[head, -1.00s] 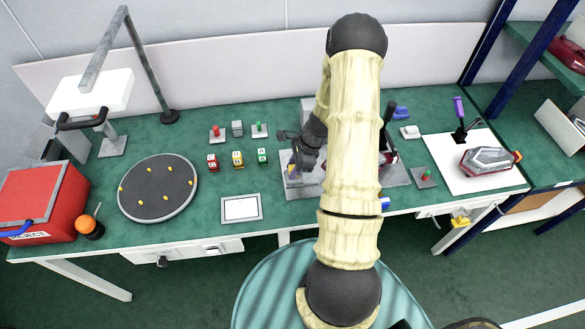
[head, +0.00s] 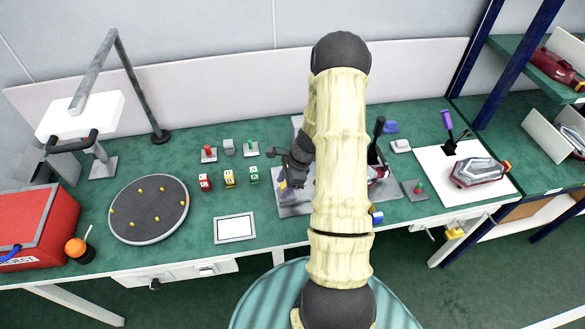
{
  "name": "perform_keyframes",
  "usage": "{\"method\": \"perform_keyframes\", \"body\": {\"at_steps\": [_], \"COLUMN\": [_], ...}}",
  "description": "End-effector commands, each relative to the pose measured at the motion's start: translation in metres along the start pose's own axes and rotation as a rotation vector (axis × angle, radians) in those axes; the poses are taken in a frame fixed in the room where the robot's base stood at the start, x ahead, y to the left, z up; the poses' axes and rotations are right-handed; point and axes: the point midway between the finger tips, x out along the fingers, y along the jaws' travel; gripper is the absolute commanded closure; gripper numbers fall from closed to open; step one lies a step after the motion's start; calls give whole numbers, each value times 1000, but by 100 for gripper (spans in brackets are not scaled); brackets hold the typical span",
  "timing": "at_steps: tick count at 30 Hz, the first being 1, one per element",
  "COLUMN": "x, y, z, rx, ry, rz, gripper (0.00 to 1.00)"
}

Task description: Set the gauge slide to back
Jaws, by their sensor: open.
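My gripper (head: 284,180) is at the end of my arm, over the left part of a grey fixture plate (head: 293,209) at the middle of the bench. Its dark wrist hides most of the gap between the fingers, and the jaws are open. A small purple and yellow part shows just below the fingers, too small to tell if it is the gauge slide or whether I touch it. My pale arm hides the middle of the fixture. A black lever and a red lamp part show on the fixture right of my arm.
A round dark turntable (head: 149,209) with yellow pegs and a white-screened tablet (head: 235,227) lie to the left. Small red, yellow and green blocks stand behind the tablet. A purple-handled lever (head: 448,123) and a lamp (head: 479,171) are on a white board at right. A red bin (head: 35,222) is far left.

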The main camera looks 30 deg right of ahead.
Motion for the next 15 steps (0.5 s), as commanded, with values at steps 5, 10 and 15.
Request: {"method": "perform_keyframes", "body": {"at_steps": [5, 10, 15], "x": [-24, -57, -91], "y": [-1, -1, -1], "z": [0, 0, 0], "rx": [-3, -2, -3], "ry": [3, 3, 3], "rz": [-5, -5, -5], "gripper": [51, 51, 51]}}
